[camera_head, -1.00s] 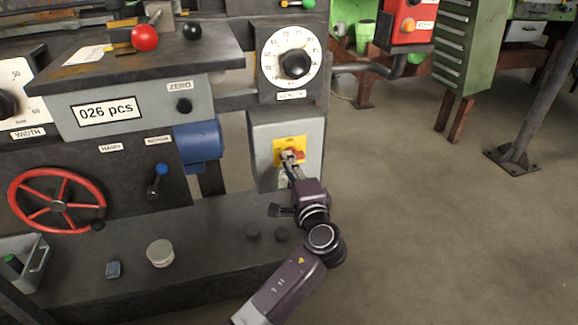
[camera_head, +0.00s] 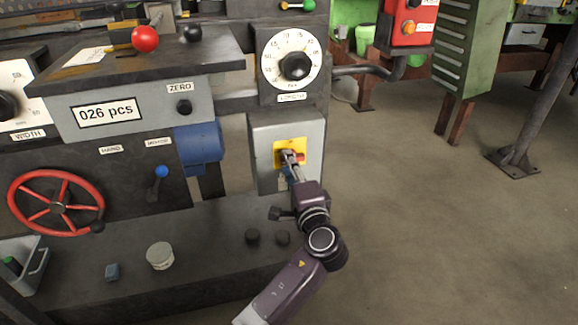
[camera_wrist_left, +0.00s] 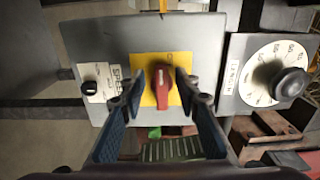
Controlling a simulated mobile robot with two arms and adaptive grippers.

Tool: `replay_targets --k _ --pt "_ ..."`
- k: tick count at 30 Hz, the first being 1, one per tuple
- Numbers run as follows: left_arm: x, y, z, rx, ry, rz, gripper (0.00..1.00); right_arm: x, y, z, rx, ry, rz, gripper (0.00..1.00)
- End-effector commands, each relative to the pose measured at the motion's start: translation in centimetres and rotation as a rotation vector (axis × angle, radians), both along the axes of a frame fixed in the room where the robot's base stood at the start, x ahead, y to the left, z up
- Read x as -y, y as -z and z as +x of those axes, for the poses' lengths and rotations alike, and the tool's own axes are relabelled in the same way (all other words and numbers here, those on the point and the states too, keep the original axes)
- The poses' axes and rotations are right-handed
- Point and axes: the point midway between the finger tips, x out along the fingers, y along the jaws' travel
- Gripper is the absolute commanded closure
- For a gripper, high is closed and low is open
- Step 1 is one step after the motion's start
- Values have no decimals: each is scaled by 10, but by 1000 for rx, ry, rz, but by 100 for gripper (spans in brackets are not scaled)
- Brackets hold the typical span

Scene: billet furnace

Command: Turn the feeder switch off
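The feeder switch is a red rotary knob (camera_wrist_left: 162,86) on a yellow plate (camera_wrist_left: 146,66), mounted on a grey box (camera_head: 262,133). In the head view a bit of red shows beside my fingers and the rest of the knob is hidden. My left gripper (camera_head: 291,160) is at the yellow plate. In the left wrist view its two fingers (camera_wrist_left: 159,90) are open, one on each side of the knob, with a gap to it on both sides. The knob's long side runs up and down in that view. My right gripper is not in view.
A white dial with a black knob (camera_head: 295,66) sits above the box. A small black knob labelled SPEED (camera_wrist_left: 89,88) is on the same box. A blue motor (camera_head: 200,146), blue-tipped lever (camera_head: 161,171) and red handwheel (camera_head: 57,203) are to the left. Open floor (camera_head: 420,220) lies right.

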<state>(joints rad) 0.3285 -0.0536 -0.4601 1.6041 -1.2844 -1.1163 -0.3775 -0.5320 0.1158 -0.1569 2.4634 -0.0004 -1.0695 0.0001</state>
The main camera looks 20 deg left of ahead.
Motion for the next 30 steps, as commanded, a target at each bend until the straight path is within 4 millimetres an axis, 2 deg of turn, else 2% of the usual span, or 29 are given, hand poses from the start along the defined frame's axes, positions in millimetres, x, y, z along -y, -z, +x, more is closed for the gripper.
replay_targets --k 4,8,15,21,30 --pt "2 0 -3 1 1 1 70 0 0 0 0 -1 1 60" --pt "11 1 -16 -1 1 -2 70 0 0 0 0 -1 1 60" --pt "40 1 -59 -2 2 -4 70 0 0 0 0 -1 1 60" --pt "59 1 -87 -2 1 -3 70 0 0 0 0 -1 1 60" --pt "67 0 -100 0 0 0 70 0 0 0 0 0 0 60"
